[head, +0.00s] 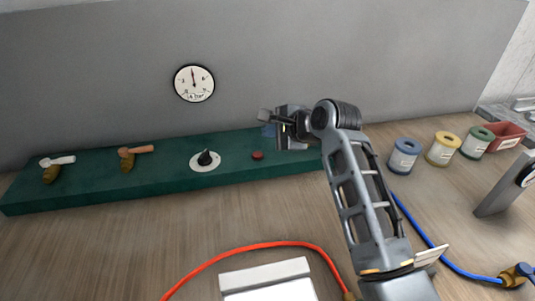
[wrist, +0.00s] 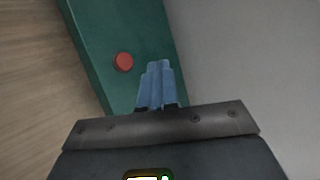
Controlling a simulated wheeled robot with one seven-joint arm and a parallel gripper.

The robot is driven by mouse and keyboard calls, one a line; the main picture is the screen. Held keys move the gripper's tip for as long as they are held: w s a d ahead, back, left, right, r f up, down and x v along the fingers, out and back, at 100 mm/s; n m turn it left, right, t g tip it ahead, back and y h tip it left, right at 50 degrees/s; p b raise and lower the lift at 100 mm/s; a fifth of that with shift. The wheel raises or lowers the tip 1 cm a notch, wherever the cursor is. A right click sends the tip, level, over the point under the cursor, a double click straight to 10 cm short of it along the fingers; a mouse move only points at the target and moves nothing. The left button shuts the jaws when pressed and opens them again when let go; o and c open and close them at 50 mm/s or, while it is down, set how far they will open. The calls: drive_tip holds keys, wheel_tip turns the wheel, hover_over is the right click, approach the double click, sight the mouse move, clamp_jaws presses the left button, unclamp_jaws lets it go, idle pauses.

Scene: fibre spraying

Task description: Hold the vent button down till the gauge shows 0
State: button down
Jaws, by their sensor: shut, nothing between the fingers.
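The red vent button (head: 257,155) sits on the green panel (head: 100,184), right of the black knob. It also shows in the wrist view (wrist: 123,62), standing up from the panel top. My gripper (head: 264,115) is shut and empty, above and behind the button near the panel's back edge. In the wrist view its blue fingertips (wrist: 159,66) are together, to the right of the button and apart from it. The round gauge (head: 194,83) hangs on the grey wall; its needle points nearly straight up, away from the 0 at the lower left.
A black knob on a white dial (head: 205,159) and two valves with orange (head: 136,150) and white (head: 56,161) handles are on the panel. Blue, yellow and green spools (head: 404,155) stand at right. Red (head: 250,246) and blue (head: 412,222) hoses cross the table.

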drive_tip(key=a+r+g, duration=0.1)
drive_tip(key=a+r+m+g, duration=0.1)
drive_tip(key=r, duration=0.1)
drive_tip(key=a+r+g, duration=0.1)
drive_tip(key=r, duration=0.1)
drive_tip(key=shift+w, duration=0.25)
drive_tip(key=shift+d+f+b, duration=0.1)
drive_tip(key=shift+f+b, duration=0.05)
drive_tip(key=shift+b, duration=0.15)
drive_tip(key=b, duration=0.8)
hover_over(260, 156)
wheel_tip(260, 156, down, 6)
drive_tip(key=shift+w+f, duration=0.1)
drive_tip(key=shift+f, duration=1.15)
drive_tip(key=shift+f+p, duration=0.15)
drive_tip(key=shift+p, duration=0.35)
drive_tip(key=shift+f, duration=0.3)
drive_tip(key=shift+f, duration=0.45)
idle(3.3)
